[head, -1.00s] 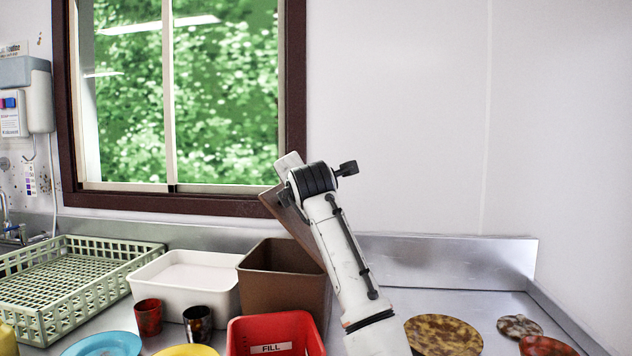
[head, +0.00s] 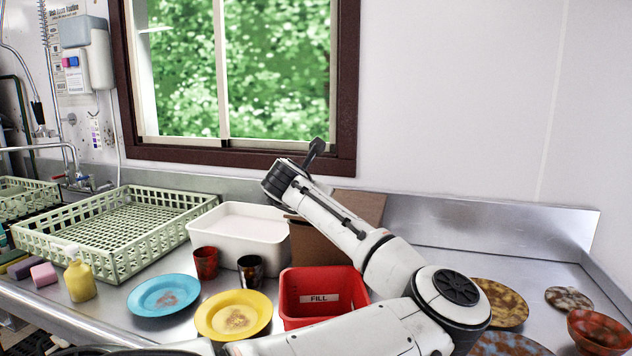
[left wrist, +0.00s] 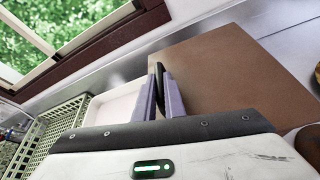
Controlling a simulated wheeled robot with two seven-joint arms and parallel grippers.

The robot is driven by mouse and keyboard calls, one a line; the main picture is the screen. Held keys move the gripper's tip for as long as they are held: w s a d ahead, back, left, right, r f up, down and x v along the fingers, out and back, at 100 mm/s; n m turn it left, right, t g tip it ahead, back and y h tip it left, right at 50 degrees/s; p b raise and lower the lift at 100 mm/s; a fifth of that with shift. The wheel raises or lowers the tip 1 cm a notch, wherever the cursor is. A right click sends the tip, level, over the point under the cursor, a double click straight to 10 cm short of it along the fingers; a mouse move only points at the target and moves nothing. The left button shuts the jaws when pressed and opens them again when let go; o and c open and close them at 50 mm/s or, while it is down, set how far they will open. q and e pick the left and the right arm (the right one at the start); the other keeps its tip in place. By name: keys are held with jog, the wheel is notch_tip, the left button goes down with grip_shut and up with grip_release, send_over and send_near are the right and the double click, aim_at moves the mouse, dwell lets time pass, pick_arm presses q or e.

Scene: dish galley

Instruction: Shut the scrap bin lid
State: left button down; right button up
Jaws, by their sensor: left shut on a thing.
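The brown scrap bin (head: 308,246) stands right of the white tub, partly behind my left arm. In the left wrist view the lid (left wrist: 225,75) is a broad flat brown panel. My left gripper (left wrist: 160,92) is shut on a thin black part at the lid's left edge, seemingly its handle. My right gripper is not in view.
The white tub (head: 243,238) stands close left of the bin. A red bin marked FILL (head: 318,312) stands in front. Cups, a blue plate (head: 164,296) and a yellow plate (head: 234,316) are left of it. Stained dishes (head: 500,303) lie right. A window (head: 235,70) is behind.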

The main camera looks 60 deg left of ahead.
pick_arm(q)
jog(key=shift+s+f, duration=0.1)
jog(key=shift+f, duration=0.6)
jog(key=c, duration=1.8)
grip_release()
jog(key=shift+s+a, duration=0.1)
jog(key=shift+c, duration=0.2)
jog(key=shift+r, duration=0.1)
jog(key=v, duration=1)
jog(key=shift+b, duration=0.4)
jog(key=shift+r, duration=0.1)
